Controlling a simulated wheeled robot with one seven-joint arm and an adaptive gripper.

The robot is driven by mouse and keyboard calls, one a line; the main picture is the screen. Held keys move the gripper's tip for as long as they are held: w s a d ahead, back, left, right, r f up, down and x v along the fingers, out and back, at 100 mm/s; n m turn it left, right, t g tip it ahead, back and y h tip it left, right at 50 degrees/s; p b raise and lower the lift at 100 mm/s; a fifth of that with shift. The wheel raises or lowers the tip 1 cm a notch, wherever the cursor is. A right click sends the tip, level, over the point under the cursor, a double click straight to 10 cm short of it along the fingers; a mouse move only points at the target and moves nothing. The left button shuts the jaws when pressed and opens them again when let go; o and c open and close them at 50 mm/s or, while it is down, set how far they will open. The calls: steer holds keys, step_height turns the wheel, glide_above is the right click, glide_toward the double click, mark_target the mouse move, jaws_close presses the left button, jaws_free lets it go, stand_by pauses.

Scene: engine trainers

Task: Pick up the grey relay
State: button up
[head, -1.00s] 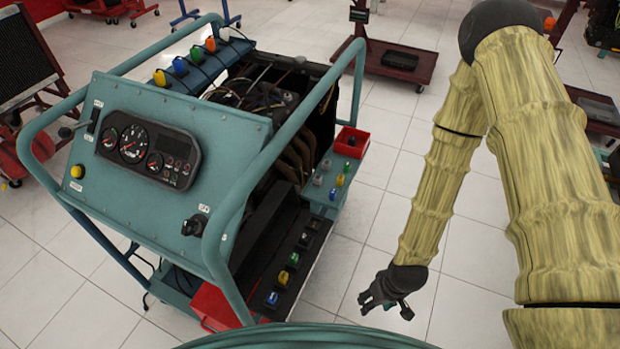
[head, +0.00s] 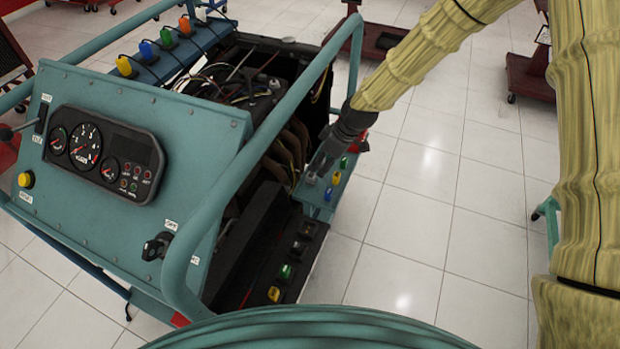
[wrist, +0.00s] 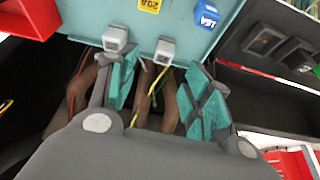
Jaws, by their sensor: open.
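Two small grey blocks that look like relays stand on the teal shelf (wrist: 190,12) at the engine trainer's side. One grey relay (wrist: 165,50) is just ahead of the gap between my fingers in the wrist view; a grey relay also shows in the head view (head: 310,179). The other grey relay (wrist: 115,38) is just beyond my left finger's tip. My gripper (wrist: 163,66) is open and empty, its teal-padded fingers spread. In the head view my gripper (head: 319,165) is over the shelf, partly hiding its inner side. I cannot tell which grey relay is meant.
A blue relay (wrist: 206,15) and a yellow relay (wrist: 150,5) are close by. A green relay (head: 343,162) stands farther along the shelf. The trainer's teal frame tube (head: 270,150) and engine pipes (head: 292,142) are near my arm. A red bin (wrist: 30,16) is at the upper left.

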mark_target(311, 175)
steer(key=x, duration=0.3)
steer(key=shift+s+a+f, duration=0.1)
steer(key=shift+a+f, duration=0.2)
steer(key=shift+f, duration=0.3)
steer(key=shift+x, duration=2.15)
steer(key=shift+a+r, duration=0.1)
steer(key=shift+a, duration=0.05)
steer(key=c, duration=1)
